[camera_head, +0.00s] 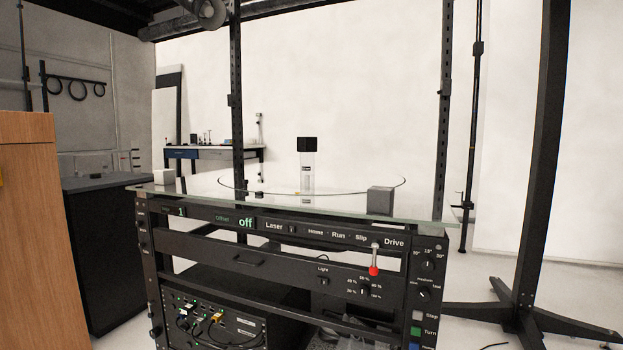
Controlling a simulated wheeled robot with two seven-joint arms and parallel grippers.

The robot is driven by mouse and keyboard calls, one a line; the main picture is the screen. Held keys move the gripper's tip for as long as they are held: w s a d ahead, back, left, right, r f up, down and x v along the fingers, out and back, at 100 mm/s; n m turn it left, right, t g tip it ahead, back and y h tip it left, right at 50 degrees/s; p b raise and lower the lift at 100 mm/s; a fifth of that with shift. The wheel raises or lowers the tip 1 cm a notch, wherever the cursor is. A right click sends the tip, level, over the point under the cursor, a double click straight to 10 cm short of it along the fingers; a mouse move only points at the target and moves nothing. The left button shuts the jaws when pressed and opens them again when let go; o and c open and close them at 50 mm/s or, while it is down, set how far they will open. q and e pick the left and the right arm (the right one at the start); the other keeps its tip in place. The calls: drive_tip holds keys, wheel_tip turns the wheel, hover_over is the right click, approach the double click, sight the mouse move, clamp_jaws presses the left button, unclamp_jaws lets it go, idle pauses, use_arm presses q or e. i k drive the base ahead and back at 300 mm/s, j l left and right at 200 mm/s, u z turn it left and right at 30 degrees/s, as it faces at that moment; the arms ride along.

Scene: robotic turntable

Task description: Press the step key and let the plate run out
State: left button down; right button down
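The step key (417,316) is a small pale grey key on the right side panel of the black rack, beside the label "Step". A green key (415,331) marked "Turn" and a blue key (413,346) at the picture's bottom edge sit below it. The plate (404,182) is a clear round disc above the rack's glass top, seen almost edge-on. A clear bottle with a black cap (307,145) stands upright on it. One frame cannot show whether the plate is turning. Neither of my grippers is in view.
The front panel display reads "1" and "off" (245,223). Two dials (428,264) (423,294) sit above the keys. A grey block (380,201) stands at the glass top's right. A wooden cabinet (40,230) is at left.

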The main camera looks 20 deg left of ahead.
sight(417, 314)
drive_tip(key=u, duration=2.2)
drive_tip(key=k+l, duration=0.3)
drive_tip(key=k, duration=0.15)
drive_tip(key=k+l, duration=0.6)
drive_tip(key=k, duration=0.25)
